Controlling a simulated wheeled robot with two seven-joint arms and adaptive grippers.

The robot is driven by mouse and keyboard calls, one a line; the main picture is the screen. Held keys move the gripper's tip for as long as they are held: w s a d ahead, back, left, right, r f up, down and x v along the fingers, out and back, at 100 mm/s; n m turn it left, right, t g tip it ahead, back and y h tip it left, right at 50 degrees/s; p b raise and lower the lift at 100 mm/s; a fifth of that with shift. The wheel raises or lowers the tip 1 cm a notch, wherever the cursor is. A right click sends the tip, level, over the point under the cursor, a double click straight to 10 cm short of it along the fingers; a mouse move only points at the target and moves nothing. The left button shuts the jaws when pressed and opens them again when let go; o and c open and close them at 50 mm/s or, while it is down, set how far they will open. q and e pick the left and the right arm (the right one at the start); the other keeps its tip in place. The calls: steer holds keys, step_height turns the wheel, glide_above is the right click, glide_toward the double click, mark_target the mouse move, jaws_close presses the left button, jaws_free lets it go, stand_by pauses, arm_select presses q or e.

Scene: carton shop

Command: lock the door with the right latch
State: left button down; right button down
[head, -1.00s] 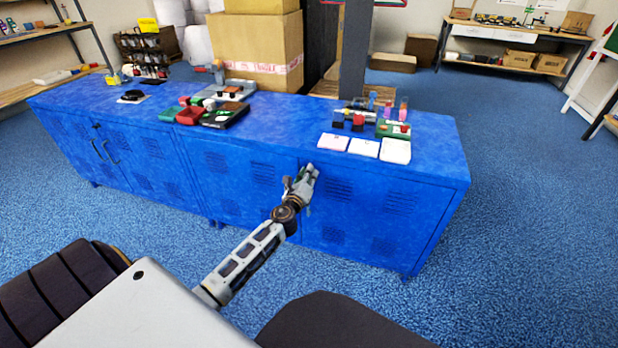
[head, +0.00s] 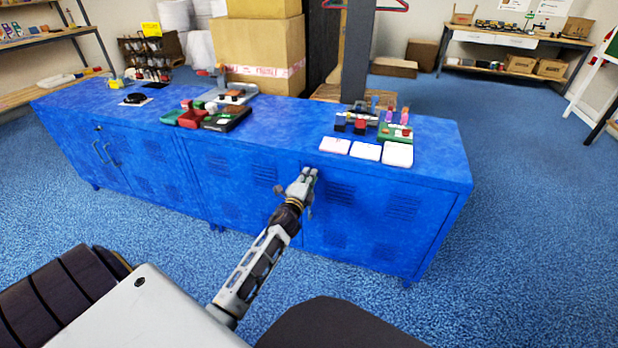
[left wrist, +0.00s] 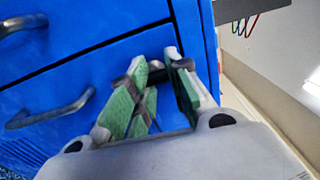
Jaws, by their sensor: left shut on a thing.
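The right blue cabinet's door (head: 370,213) is closed, and its front is flush with the door beside it. My left gripper (head: 308,175) is at the top of the seam between the two doors, just below the cabinet top. In the left wrist view its green-padded fingers (left wrist: 152,92) are closed around a small dark latch (left wrist: 153,73) on the blue door front. Two dark bar handles, one lower (left wrist: 50,112) and one at the top edge (left wrist: 22,24), stand on either side of the seam. In the head view my gripper hides the latch. My right gripper is not seen.
White cards (head: 366,151) and small goods lie on the cabinet top (head: 280,130) close above my gripper. A dark post (head: 357,60) and cartons (head: 262,50) stand behind. Blue floor in front and to the right is clear.

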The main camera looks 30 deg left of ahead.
arm_select(q)
steer(key=c, duration=2)
jaws_free()
steer(key=shift+a+f+g, duration=0.25)
steer(key=shift+f+g, duration=0.05)
steer(key=shift+f, duration=0.35)
steer(key=o, duration=0.9)
steer(key=shift+r, duration=0.35)
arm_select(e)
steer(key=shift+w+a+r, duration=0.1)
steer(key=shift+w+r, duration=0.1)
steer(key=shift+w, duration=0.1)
arm_select(q)
steer(key=shift+d, duration=0.15)
steer(key=shift+v, duration=6)
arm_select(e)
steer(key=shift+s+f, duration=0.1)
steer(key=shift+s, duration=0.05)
arm_select(q)
steer(key=shift+f, duration=0.2)
